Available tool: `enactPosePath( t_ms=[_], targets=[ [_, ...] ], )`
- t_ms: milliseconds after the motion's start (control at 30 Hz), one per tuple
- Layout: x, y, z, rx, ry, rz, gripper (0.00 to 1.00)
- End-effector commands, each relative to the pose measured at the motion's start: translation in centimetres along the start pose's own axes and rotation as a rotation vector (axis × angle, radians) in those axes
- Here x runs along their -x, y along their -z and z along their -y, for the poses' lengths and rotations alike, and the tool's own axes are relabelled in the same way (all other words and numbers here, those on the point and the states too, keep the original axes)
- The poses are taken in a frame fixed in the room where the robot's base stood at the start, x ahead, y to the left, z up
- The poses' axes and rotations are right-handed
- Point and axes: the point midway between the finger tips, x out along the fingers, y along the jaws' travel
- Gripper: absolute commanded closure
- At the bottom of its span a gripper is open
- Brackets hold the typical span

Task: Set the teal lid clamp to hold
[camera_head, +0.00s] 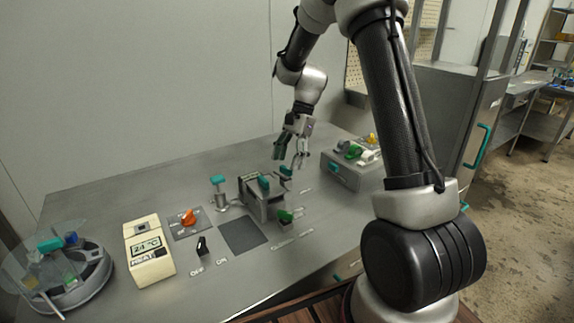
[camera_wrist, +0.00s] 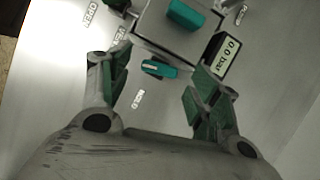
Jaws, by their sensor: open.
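The teal lid clamp (camera_wrist: 158,68) is a small teal handle beside the grey chamber box, lying nearly crosswise in the wrist view. A small label (camera_wrist: 138,98), which seems to read HOLD, sits just below it. In the head view the clamp (camera_head: 286,171) shows at the far right side of the box, just under my fingers. My gripper (camera_head: 289,158) is open and empty above it, pointing down. In the wrist view the fingers (camera_wrist: 160,80) stand left and right of the clamp, apart from it. The chamber box (camera_wrist: 155,30) carries a larger teal handle (camera_wrist: 185,14) on top.
A pressure display (camera_wrist: 228,55) reads 0.0 bar beside the box. A green handle (camera_head: 285,215) stands at the box's front. A grey box with coloured knobs (camera_head: 346,175) is to the right. The heater display (camera_head: 150,250), orange knob (camera_head: 188,217) and round carousel (camera_head: 90,275) are left.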

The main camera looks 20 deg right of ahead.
Motion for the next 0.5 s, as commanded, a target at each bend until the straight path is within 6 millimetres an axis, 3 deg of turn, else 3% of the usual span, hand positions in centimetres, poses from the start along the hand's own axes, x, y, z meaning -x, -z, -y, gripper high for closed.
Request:
enactPosePath(
  t_ms=[200,467,500],
  targets=[
    [-2.1,0.0,0.0,0.000,0.001,0.000,0.38],
    [-2.2,0.0,0.0,0.001,0.001,-0.001,0.38],
    [-2.2,0.0,0.0,0.001,0.001,-0.001,0.43]
  ],
)
